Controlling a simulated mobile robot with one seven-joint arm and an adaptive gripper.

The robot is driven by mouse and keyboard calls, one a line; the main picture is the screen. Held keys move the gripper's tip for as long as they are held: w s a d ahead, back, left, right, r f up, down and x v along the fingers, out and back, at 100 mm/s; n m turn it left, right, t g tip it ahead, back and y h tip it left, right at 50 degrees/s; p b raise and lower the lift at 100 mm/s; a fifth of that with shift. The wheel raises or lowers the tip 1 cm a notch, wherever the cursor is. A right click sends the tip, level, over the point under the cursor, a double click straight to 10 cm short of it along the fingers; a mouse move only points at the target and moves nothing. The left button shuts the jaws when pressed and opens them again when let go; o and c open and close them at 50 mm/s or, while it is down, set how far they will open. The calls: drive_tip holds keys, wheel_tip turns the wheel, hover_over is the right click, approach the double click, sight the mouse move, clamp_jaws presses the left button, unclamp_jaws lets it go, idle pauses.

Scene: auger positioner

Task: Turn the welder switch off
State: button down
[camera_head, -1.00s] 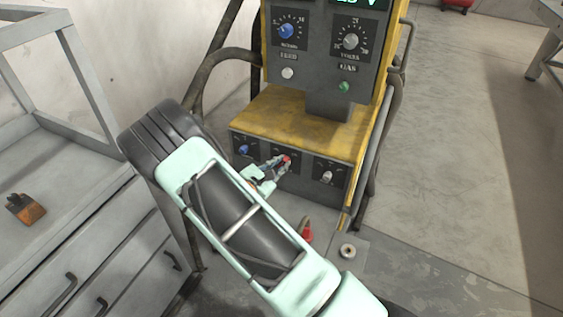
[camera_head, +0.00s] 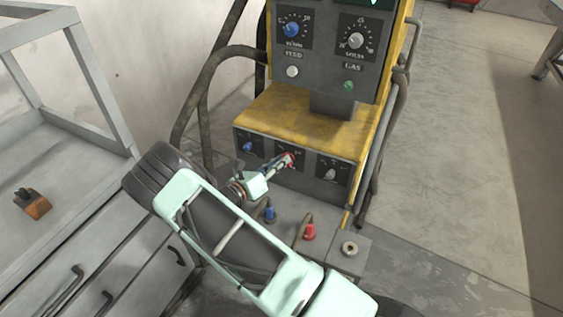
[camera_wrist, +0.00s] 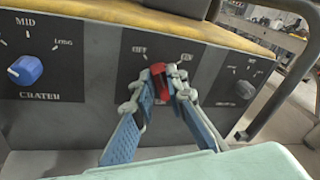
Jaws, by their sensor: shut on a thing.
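The welder switch (camera_wrist: 158,78) is a red knob on the middle panel of the welder's lower front. In the wrist view, OFF is printed above it to the left and ON to the right. My gripper (camera_wrist: 166,92) is shut on the red knob, one fingertip on each side. The fingertips hide part of the knob, so its exact angle is hard to tell. In the head view, my gripper (camera_head: 285,161) reaches the middle panel of the yellow and grey welder (camera_head: 300,120), with the red knob at its tips.
A blue knob (camera_wrist: 25,70) is left of the switch and a grey knob (camera_wrist: 245,90) is right. Blue (camera_head: 270,212) and red (camera_head: 309,232) cable plugs are below the panel. A grey drawer cabinet (camera_head: 40,250) stands left. Open floor (camera_head: 450,150) lies right.

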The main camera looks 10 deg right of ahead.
drive_tip(key=shift+a+f+n+h, duration=0.15)
drive_tip(key=shift+n+h, duration=0.25)
drive_tip(key=shift+n, duration=1)
drive_tip(key=c, duration=1.9)
unclamp_jaws()
drive_tip(key=shift+c, duration=0.2)
drive_tip(key=v, duration=1.2)
drive_tip(key=shift+f, duration=0.1)
